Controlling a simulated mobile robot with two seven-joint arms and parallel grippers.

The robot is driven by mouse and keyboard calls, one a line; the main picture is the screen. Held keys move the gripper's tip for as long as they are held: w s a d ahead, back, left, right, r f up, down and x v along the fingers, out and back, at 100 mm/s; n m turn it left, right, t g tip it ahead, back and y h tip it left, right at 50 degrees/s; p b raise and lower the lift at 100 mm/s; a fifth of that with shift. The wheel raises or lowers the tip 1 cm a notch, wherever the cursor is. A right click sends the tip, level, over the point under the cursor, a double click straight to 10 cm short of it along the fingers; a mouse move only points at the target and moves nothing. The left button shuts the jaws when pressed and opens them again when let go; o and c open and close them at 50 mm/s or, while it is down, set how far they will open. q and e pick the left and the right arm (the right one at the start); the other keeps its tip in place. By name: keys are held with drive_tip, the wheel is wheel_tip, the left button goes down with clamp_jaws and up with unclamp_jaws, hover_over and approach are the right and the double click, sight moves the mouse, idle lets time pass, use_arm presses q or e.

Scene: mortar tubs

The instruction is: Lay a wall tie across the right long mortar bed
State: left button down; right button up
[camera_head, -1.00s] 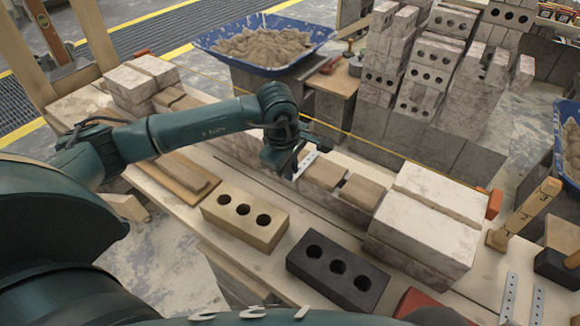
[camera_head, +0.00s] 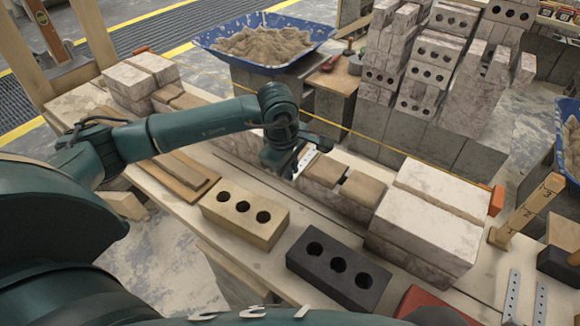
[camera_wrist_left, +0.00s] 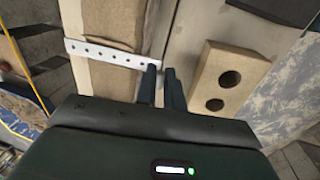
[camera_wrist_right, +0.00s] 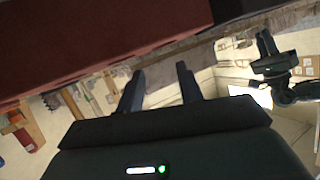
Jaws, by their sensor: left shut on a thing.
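My left gripper (camera_wrist_left: 160,80) is shut on one end of a pale perforated metal wall tie (camera_wrist_left: 105,52). In the left wrist view, the tie reaches left over a brown mortar bed (camera_wrist_left: 112,85); I cannot tell whether it touches it. In the head view, the left gripper is over the low block wall, and the tie (camera_head: 306,158) shows beside brown mortar (camera_head: 325,169). Another mortar patch (camera_head: 362,189) lies right of it, past a dark gap. My right gripper (camera_wrist_right: 158,80) is open and empty in the right wrist view.
Two more wall ties (camera_head: 511,296) lie at the front right. A tan three-hole brick (camera_head: 244,221) and a dark one (camera_head: 338,272) stand before the wall. Pale blocks (camera_head: 425,225) rise at its right end. A blue mortar tub (camera_head: 263,45) stands behind.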

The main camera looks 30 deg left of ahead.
use_arm(q)
drive_tip(key=c, duration=1.4)
unclamp_jaws()
drive_tip(key=shift+c, duration=0.2)
